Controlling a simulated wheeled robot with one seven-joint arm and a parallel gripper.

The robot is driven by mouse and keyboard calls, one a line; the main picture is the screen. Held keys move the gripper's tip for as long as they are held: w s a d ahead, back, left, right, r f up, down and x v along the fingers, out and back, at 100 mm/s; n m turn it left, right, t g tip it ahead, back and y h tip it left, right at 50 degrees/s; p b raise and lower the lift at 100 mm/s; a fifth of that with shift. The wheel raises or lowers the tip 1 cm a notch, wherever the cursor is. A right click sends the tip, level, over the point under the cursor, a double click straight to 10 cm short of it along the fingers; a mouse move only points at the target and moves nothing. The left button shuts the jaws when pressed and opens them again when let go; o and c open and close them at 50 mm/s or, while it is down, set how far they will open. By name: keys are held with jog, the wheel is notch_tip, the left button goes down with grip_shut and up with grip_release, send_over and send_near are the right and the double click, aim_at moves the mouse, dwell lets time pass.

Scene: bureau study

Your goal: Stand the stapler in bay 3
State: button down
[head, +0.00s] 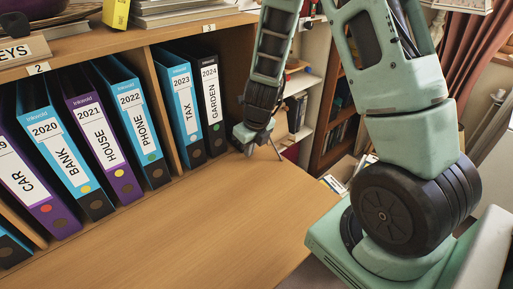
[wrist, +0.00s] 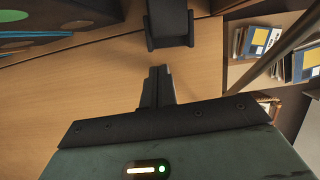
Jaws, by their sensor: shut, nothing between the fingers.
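My gripper (head: 276,148) hangs low over the wooden desk top, just right of the bay with the TAX and GARDEN binders. In the wrist view its two dark fingers (wrist: 158,85) are together, with nothing held between them. A dark, blocky object (wrist: 168,25) lies beyond the fingertips, apart from them, at the top of the wrist view. It may be the stapler, but its top is cut off and I cannot tell. No stapler is clearly visible in the head view. Bay 3, under its label (head: 208,28), holds the TAX binder (head: 183,105) and GARDEN binder (head: 211,105).
Bay 2, under its label (head: 38,69), holds several leaning binders, including the PHONE binder (head: 133,110). A wooden divider (head: 161,110) separates the bays. The desk top (head: 200,220) in front is clear. A bookcase (head: 335,120) stands behind at the right.

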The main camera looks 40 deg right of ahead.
jog(key=shift+w, duration=0.65)
jog(key=w+p, duration=0.2)
jog(key=shift+w+a+r+p, duration=0.1)
jog(key=shift+w+r+p, duration=0.05)
jog(key=shift+r+p, duration=0.15)
jog(key=shift+w+f+p, duration=0.2)
jog(key=shift+w+p, duration=0.1)
jog(key=shift+w, duration=0.25)
jog(key=shift+f, duration=0.1)
